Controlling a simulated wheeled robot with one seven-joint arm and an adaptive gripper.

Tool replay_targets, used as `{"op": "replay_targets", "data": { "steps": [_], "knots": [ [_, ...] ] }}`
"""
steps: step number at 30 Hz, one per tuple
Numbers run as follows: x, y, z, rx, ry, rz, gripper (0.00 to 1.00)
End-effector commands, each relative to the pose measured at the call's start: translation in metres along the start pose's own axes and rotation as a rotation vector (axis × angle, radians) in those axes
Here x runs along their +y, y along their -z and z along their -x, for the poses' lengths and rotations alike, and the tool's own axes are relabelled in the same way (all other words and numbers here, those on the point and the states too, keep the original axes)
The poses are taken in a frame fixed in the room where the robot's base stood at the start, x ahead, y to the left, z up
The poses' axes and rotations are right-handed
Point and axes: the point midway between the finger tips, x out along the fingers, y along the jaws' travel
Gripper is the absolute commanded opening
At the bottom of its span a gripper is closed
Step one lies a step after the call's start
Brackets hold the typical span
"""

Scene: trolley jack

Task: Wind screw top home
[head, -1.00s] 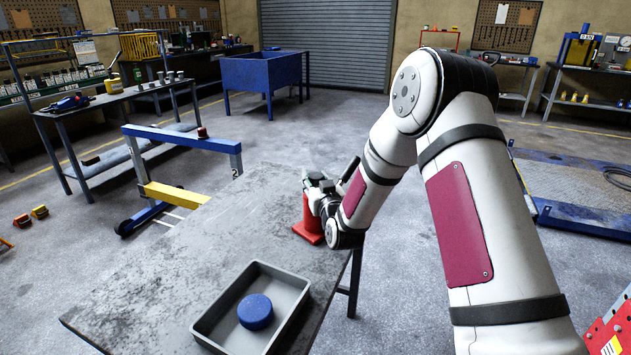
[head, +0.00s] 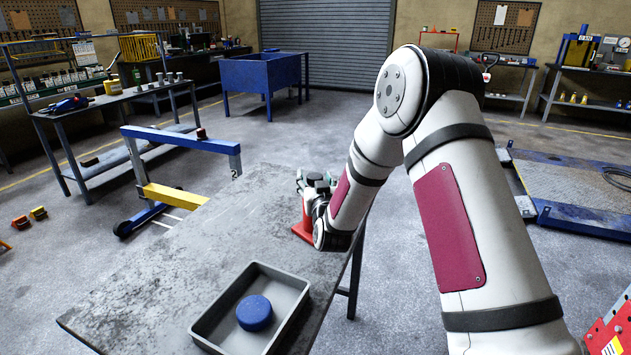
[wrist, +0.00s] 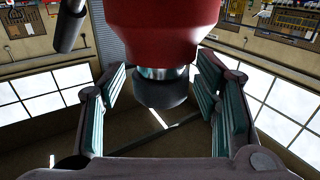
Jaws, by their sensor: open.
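A red jack (head: 304,230) stands upright on the far right end of the grey worktable (head: 190,235). In the wrist view the red jack body (wrist: 160,25) fills the top, with a short shiny screw (wrist: 162,73) and a dark round screw top (wrist: 160,92) at its end. My gripper (head: 318,186) is at the top of the jack. In the wrist view my gripper (wrist: 163,88) is open, with its teal-padded fingers on both sides of the screw top. Gaps show between the pads and the screw top.
A grey tray (head: 207,326) with a blue round puck (head: 254,313) in it sits at the near end of the table. A blue and yellow hoist frame (head: 180,142) stands behind the table to the left. The table's middle is clear.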

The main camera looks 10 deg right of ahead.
Motion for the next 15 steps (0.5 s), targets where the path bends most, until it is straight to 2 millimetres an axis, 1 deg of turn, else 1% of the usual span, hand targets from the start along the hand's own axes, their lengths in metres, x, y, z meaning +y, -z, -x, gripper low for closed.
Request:
{"op": "replay_targets", "data": {
  "steps": [2, 5, 8, 15],
  "knots": [
    [0.0, 0.0, 0.002, -0.001, 0.001, 0.0, 0.56],
    [-0.001, -0.001, 0.01, -0.002, 0.001, 0.0, 0.56],
    [-0.001, -0.001, 0.025, -0.003, 0.002, 0.001, 0.56],
    [-0.001, -0.001, 0.075, -0.003, 0.002, 0.001, 0.56]
  ]
}}
